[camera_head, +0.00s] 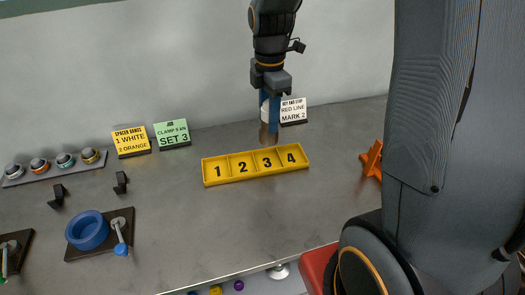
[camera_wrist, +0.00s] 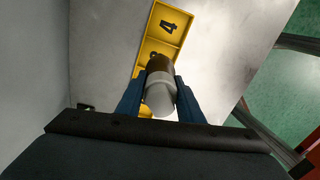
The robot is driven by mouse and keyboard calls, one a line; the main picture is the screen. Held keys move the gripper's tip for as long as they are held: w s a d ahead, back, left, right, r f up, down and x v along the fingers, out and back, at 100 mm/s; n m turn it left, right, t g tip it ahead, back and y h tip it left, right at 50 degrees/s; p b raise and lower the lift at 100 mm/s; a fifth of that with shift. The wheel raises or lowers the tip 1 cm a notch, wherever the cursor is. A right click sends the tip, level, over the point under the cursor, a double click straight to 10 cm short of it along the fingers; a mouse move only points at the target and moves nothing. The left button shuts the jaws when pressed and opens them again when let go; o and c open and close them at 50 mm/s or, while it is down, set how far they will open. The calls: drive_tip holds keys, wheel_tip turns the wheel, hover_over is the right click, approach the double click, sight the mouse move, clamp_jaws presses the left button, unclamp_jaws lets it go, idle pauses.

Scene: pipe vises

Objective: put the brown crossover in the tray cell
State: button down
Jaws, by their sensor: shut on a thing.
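The brown crossover (camera_head: 268,135) is a cylinder with a brown lower part and a pale upper part. My gripper (camera_head: 269,105) is shut on its pale part, with blue fingers on either side, and holds it upright. In the head view its lower end overlaps the back of cell 3 of the yellow tray (camera_head: 232,180); I cannot tell whether it touches the tray. The tray has cells numbered 1 to 4, and no other part shows in them. In the wrist view the crossover (camera_wrist: 159,90) sits between the fingers (camera_wrist: 155,98), hiding part of the tray (camera_wrist: 166,28).
A blue ring (camera_head: 88,230) sits on a dark vise base (camera_head: 125,217) at the left. Several capped parts stand on a grey rack (camera_head: 55,170). Signs, including a green one (camera_head: 172,135), line the back. An orange stand (camera_head: 372,160) is right of the tray.

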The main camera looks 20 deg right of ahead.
drive_tip(key=shift+w, duration=0.25)
drive_tip(key=shift+w+f, duration=0.1)
drive_tip(key=shift+f, duration=0.35)
drive_tip(key=shift+f+p, duration=0.95)
drive_tip(key=shift+f, duration=3.55)
drive_tip(key=shift+f, duration=0.2)
drive_tip(key=c, duration=1.2)
unclamp_jaws()
